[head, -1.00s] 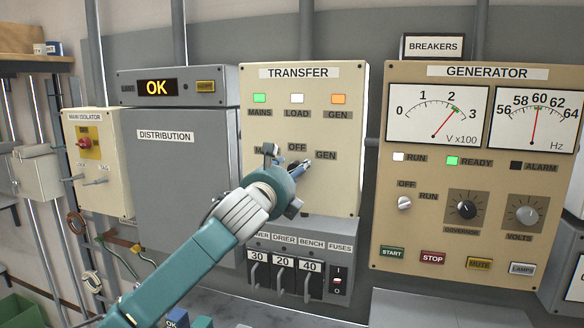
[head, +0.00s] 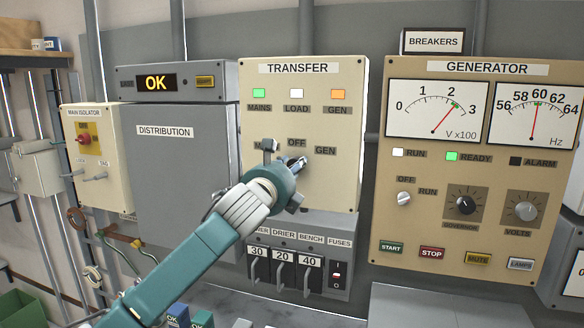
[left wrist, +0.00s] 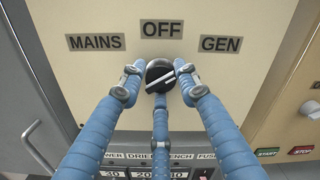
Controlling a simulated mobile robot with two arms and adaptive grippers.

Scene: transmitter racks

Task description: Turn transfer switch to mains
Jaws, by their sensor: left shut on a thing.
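The transfer switch is a dark round knob with a pale bar (left wrist: 160,76) on the cream TRANSFER panel (head: 340,185), below the MAINS, OFF and GEN labels. In the left wrist view the bar slants from lower left to upper right, its right end on the GEN side. My left gripper (head: 284,162) is at the knob, its blue fingers around it in the left wrist view (left wrist: 160,88); it is shut on the knob. In the head view the gripper hides most of the knob and the switch's MAINS label. My right gripper is not in view.
Above the switch are a green MAINS lamp (head: 259,93), white LOAD lamp (head: 297,94) and orange GEN lamp (head: 338,94). Breaker levers (head: 283,272) sit just below the panel. The generator panel (head: 400,235) is at the right, the grey distribution cabinet (head: 180,180) at the left.

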